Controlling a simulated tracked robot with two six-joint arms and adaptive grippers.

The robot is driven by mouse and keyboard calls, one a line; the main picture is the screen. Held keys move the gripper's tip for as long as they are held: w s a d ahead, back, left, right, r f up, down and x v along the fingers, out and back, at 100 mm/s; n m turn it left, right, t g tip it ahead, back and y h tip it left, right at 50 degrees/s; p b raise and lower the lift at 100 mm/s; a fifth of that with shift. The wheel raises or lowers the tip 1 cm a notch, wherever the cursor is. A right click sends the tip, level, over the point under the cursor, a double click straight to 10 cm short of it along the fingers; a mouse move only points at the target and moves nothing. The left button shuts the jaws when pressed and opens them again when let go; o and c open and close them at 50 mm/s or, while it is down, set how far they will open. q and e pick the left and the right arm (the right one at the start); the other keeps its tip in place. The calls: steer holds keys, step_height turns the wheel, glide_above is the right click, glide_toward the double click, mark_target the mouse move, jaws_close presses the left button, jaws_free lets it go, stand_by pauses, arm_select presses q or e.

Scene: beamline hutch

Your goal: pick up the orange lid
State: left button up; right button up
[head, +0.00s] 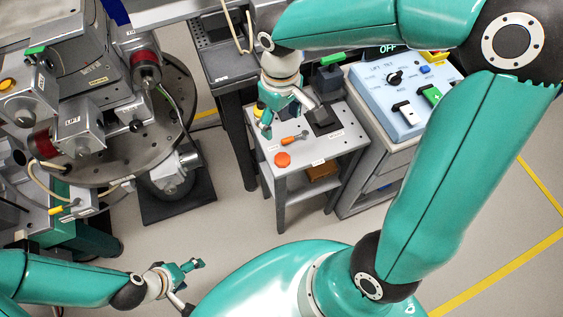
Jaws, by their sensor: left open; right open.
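The orange lid (282,159) is a small round disc. It lies flat near the front left of the small grey side table (318,154). My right gripper (273,122) is open above the back left of this table, pointing down, behind the lid in the picture and apart from it. My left gripper (193,267) is open and empty at the lower left, over the floor and far from the table.
An orange-handled tool (292,139) lies just behind the lid, and a dark block (322,118) stands behind that. A blue control panel (400,95) is to the right. A round stage with instruments (155,125) fills the left. Open floor (235,215) lies in front.

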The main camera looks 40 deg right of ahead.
glide_above(281, 157)
step_height(281, 157, down, 10)
steer(key=shift+r+b, duration=0.1)
steer(key=shift+b, duration=0.35)
steer(key=shift+f, duration=3)
steer(key=c, duration=1)
step_height(281, 157, up, 20)
steer(key=shift+r+p, duration=0.1)
steer(key=shift+p, duration=0.85)
